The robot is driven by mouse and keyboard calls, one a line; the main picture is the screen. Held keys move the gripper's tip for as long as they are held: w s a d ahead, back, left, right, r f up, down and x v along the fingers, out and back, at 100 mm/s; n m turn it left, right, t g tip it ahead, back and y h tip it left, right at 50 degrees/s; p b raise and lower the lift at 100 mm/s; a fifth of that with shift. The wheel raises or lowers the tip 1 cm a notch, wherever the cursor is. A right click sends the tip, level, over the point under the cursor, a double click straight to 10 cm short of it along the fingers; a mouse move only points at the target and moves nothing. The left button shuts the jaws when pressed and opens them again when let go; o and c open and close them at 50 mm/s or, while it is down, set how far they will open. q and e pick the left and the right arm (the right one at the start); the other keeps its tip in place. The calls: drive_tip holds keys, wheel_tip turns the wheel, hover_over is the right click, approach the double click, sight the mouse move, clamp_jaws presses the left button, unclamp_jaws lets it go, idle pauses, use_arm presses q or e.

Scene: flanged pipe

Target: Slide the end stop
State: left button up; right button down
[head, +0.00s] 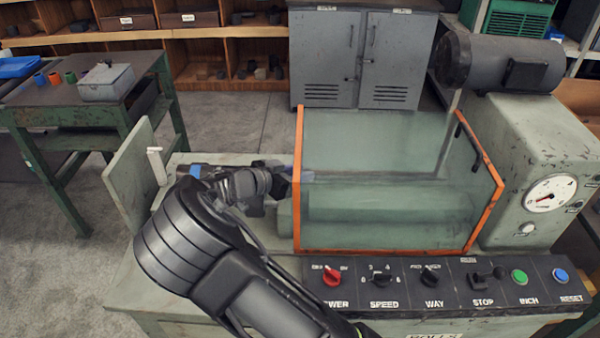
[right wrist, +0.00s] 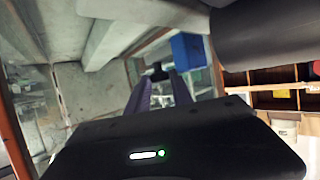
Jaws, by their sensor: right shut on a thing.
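My right gripper (head: 255,185) is over the machine bed, left of the clear guard, and its fingertips are hard to make out in the head view. In the right wrist view my right gripper's fingers (right wrist: 160,80) close on a small dark piece (right wrist: 158,72), which I take for part of the end stop. A blue block (right wrist: 188,50) is just beside the fingertips. A blue part also shows behind my wrist in the head view (head: 195,171). The bed of the machine (head: 190,163) is partly hidden by my arm. My left gripper is not in view.
The clear guard with its orange frame (head: 297,225) stands close to the right of my gripper. A control panel (head: 455,287) with knobs and buttons runs along the front. A motor (head: 500,62) sits at the back right. A green side table (head: 150,75) stands to the left.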

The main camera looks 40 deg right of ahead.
drive_tip(key=w+a+b, duration=0.2)
drive_tip(key=shift+a+b, duration=0.25)
drive_tip(key=shift+b, duration=0.05)
drive_tip(key=c, duration=1.5)
unclamp_jaws()
drive_tip(key=shift+o, duration=0.2)
drive_tip(key=shift+s+a, duration=0.1)
drive_tip(key=w+b+v, duration=0.1)
drive_tip(key=v, duration=0.6)
drive_tip(key=shift+s+a+r, duration=0.15)
drive_tip(key=shift+s+a, duration=0.15)
drive_tip(key=shift+s, duration=0.2)
